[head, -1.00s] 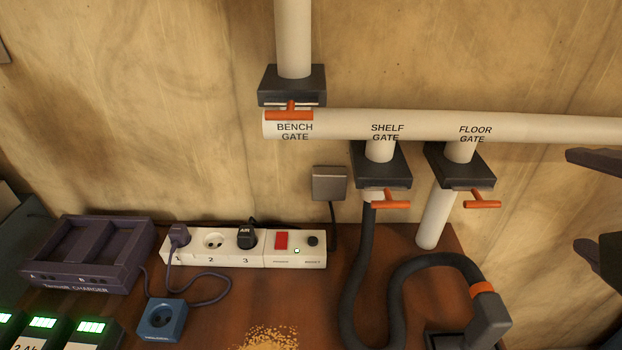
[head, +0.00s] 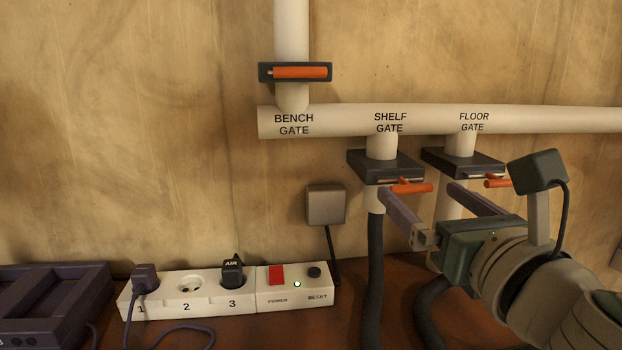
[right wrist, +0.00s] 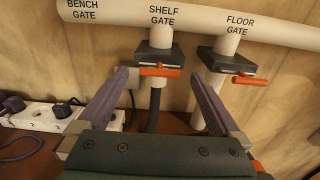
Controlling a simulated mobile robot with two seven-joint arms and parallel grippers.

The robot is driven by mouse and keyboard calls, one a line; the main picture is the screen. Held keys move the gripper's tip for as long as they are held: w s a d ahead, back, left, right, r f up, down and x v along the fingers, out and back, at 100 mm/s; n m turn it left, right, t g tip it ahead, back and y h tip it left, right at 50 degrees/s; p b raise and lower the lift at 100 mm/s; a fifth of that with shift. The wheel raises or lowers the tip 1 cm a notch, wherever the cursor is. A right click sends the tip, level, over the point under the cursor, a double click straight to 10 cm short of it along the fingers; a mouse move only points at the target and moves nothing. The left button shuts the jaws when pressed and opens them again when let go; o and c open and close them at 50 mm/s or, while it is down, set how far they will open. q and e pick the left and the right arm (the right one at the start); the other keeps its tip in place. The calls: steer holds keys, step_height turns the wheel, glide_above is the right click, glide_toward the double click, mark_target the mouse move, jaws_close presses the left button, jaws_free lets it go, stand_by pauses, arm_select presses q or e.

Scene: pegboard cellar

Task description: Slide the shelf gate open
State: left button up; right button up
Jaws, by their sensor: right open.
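The shelf gate (head: 372,164) is a dark block on a short white branch below the main pipe, under the printed words SHELF GATE. Its orange T-shaped handle (head: 418,188) sticks out at the front. My right gripper (head: 420,190) is open, with its two purple-grey fingers pointing at the gate. In the right wrist view the handle (right wrist: 160,72) lies between the fingertips (right wrist: 159,75), one finger on each side. No contact can be made out. My left gripper is in neither current view.
The bench gate (head: 265,72) is up left. A dark hose (head: 375,260) hangs below the shelf gate. A power strip (head: 210,304) lies on the bench.

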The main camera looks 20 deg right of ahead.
mark_target(412, 186)
steer(key=shift+x, duration=2.15)
steer(key=shift+c, duration=0.2)
jaws_close()
